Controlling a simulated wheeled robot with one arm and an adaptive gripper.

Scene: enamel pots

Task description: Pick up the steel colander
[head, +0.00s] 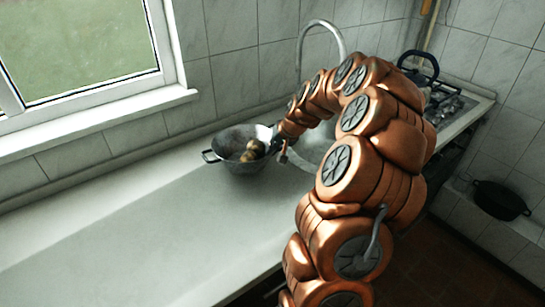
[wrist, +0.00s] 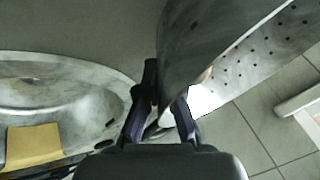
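The steel colander (head: 228,146) is a grey bowl with a looped handle at its left, on the pale counter below the window. Several brownish round things (head: 252,151) lie inside it. My gripper (head: 280,146) is at its right side. In the wrist view, the perforated colander (wrist: 250,65) fills the upper right. The fingers of my gripper (wrist: 166,100) converge on its rim area, one on each side of the wall. They appear shut on it; the right fingertip is partly hidden behind the wall.
The sink (head: 312,147) with a curved tap (head: 318,24) lies right of the colander. A dark kettle (head: 420,67) stands on the hob beyond. A yellow sponge or cloth (wrist: 33,147) lies near the sink. A black pot (head: 500,200) is low at right. The counter's left is clear.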

